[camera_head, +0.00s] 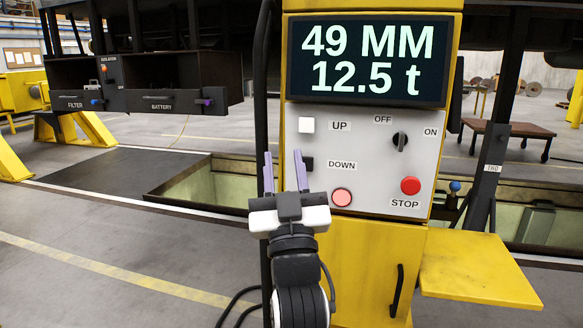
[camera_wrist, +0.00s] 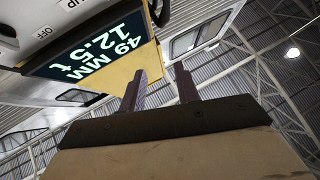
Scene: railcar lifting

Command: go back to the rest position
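My gripper (camera_head: 284,162) points upward in front of the left edge of the yellow control stand. Its two purple fingers stand apart with nothing between them. In the wrist view the gripper (camera_wrist: 160,72) also shows a gap between its fingers. The right fingertip appears close beside the black DOWN button (camera_head: 307,164) in the head view; I cannot tell the depth between them, and no contact is clear. The display (camera_head: 368,60) reads 49 MM and 12.5 t. It also shows in the wrist view (camera_wrist: 100,50), tilted.
The panel (camera_head: 365,165) carries a white UP button (camera_head: 306,125), a black OFF/ON knob (camera_head: 400,140), a red STOP button (camera_head: 410,186) and a pinkish-red round button (camera_head: 342,197). A yellow shelf (camera_head: 480,270) juts out at right. An open pit (camera_head: 205,185) lies behind.

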